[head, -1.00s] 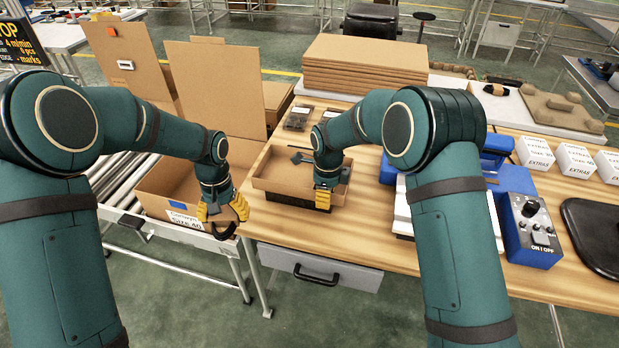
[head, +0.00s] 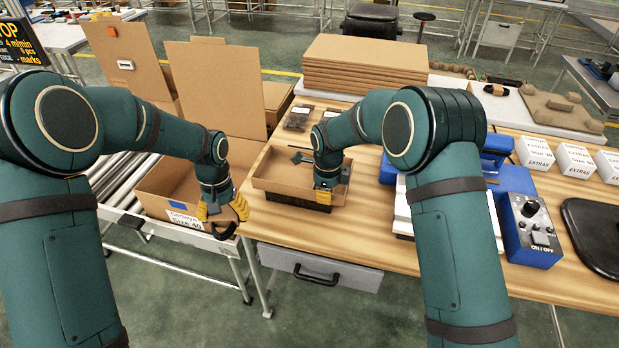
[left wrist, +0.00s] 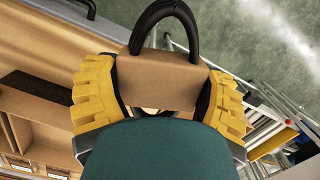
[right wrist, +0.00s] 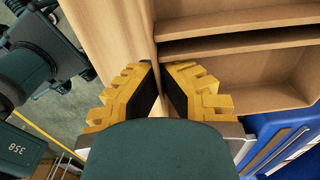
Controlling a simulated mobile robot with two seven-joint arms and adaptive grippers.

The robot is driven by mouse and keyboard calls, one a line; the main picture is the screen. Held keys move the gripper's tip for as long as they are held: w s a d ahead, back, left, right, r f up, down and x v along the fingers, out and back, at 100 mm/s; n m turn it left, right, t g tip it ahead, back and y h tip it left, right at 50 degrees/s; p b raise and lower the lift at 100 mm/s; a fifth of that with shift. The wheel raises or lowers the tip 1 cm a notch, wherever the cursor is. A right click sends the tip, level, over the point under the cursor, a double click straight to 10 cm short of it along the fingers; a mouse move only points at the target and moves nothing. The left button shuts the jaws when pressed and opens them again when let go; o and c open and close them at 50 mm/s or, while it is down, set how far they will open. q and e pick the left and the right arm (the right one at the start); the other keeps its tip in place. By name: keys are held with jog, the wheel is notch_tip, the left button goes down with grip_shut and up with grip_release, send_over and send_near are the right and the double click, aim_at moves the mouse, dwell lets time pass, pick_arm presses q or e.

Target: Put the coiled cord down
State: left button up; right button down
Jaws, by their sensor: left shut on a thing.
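The coiled cord (left wrist: 158,83) is a black loop with a tan wrap around its middle. My left gripper (head: 223,212) is shut on it, with the yellow fingers on both sides of the wrap. In the head view, the black loop (head: 223,233) hangs below the fingers, over the front edge of an open cardboard box (head: 158,183). My right gripper (right wrist: 160,75) is at the near wall of a shallow cardboard tray (head: 266,184) on the table. In the right wrist view its fingertips close around the thin wall (right wrist: 154,35).
The box stands on a roller conveyor (head: 120,180) with its flaps up. The tray rests on a black base on the wooden table (head: 285,230). A blue control box (head: 530,222) and white EXTRAS boxes (head: 573,162) are at right. Flat cardboard (head: 365,62) is stacked behind.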

pick_arm(q)
jog(key=shift+w, duration=0.1)
jog(key=shift+w+d+n, duration=0.1)
jog(key=shift+w+n, duration=0.2)
jog(key=shift+n, duration=0.1)
jog(key=w+d+r+n+h, duration=0.1)
jog(key=w+d+r+n, duration=0.15)
jog(key=w+n, duration=0.35)
jog(key=w+d+r+n, duration=0.1)
jog(key=w+d+n, duration=0.2)
jog(key=w+n, duration=0.25)
pick_arm(e)
jog(key=shift+f, duration=0.1)
pick_arm(q)
notch_tip(320, 180, up, 3)
jog(key=n+t, duration=0.2)
jog(key=n, duration=1.3)
send_over(290, 174)
jog(key=shift+n, duration=0.35)
notch_tip(290, 174, down, 11)
jog(key=shift+s+r, duration=0.1)
jog(key=shift+r, duration=0.05)
